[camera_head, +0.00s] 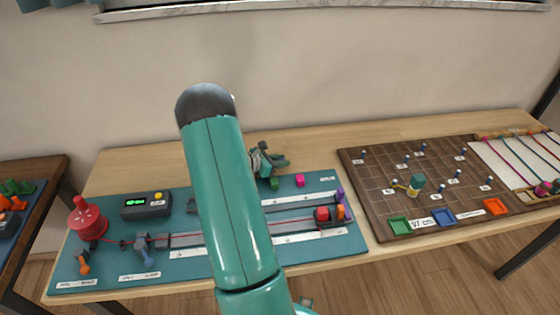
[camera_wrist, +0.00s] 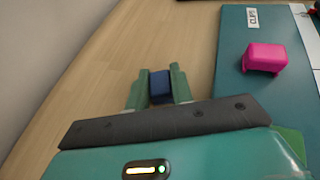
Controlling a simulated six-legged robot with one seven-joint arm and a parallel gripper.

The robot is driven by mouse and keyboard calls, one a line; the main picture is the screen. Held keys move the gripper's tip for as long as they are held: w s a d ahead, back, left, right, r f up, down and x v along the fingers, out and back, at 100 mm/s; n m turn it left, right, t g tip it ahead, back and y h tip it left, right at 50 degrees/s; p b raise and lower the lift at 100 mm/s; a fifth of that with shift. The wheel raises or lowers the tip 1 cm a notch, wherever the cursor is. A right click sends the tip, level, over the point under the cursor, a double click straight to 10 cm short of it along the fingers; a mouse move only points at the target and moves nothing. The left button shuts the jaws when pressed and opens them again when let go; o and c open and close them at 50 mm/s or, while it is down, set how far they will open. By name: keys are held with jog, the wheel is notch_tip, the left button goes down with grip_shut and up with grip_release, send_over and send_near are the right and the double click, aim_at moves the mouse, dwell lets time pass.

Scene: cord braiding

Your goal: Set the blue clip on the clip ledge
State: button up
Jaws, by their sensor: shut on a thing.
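My gripper (camera_wrist: 161,84) is shut on the blue clip (camera_wrist: 160,90), which shows as a dark blue block between the two green fingers in the wrist view. There it is over bare wood, left of the teal board's edge. In the head view my gripper (camera_head: 272,160) is behind the teal board's back edge, partly hidden by my arm; I cannot make out the blue clip there. A pink clip (camera_wrist: 265,56) stands on the board near a "CLIPS" label (camera_wrist: 253,17). I cannot clearly tell the clip ledge from the board.
A green clip (camera_head: 275,184) stands left of the pink clip (camera_head: 299,180) on the teal board (camera_head: 350,241). A red spool (camera_head: 86,218) stands at left. A brown pegboard (camera_head: 375,215) is at right. Wood behind the board is clear.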

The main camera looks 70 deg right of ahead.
jog(key=shift+f, duration=0.15)
jog(key=o, duration=0.9)
